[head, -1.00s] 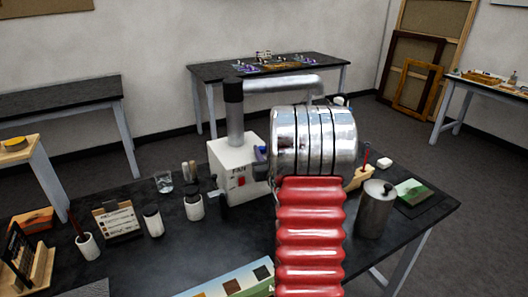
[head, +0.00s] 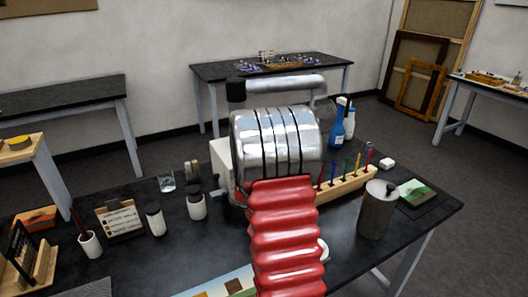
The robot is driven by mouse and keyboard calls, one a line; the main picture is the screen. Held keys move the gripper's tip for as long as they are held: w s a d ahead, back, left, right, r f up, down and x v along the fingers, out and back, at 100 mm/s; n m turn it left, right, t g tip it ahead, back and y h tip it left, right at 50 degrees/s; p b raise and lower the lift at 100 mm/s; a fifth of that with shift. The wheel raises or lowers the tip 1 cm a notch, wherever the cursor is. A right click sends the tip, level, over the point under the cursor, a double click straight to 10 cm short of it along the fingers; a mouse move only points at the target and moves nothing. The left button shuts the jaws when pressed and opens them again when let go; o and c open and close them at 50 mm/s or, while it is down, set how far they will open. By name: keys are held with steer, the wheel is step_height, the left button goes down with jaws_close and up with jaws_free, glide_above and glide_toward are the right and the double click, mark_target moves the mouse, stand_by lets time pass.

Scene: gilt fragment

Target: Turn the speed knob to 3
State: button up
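The white fan box (head: 220,158) stands on the black bench, mostly hidden behind my silver and red arm. Only its left edge shows. Its front, with any speed knob and its setting, is hidden. A silver duct (head: 285,87) with a black elbow (head: 236,91) runs above my arm. My gripper is hidden behind my arm, so its opening and its distance from the box cannot be seen.
On the black bench (head: 125,262), dark-capped jars (head: 196,205) and a glass (head: 167,182) stand left. A wooden rack (head: 345,187) of coloured-handled tools, a blue bottle (head: 337,130) and a metal canister (head: 376,210) stand right. Bare bench lies between jars and arm.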

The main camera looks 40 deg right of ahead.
stand_by(0.5)
steer(key=o, duration=1)
steer(key=shift+a, duration=0.1)
steer(key=v, duration=1.3)
steer(key=shift+s+a, duration=0.15)
steer(key=shift+a, duration=0.2)
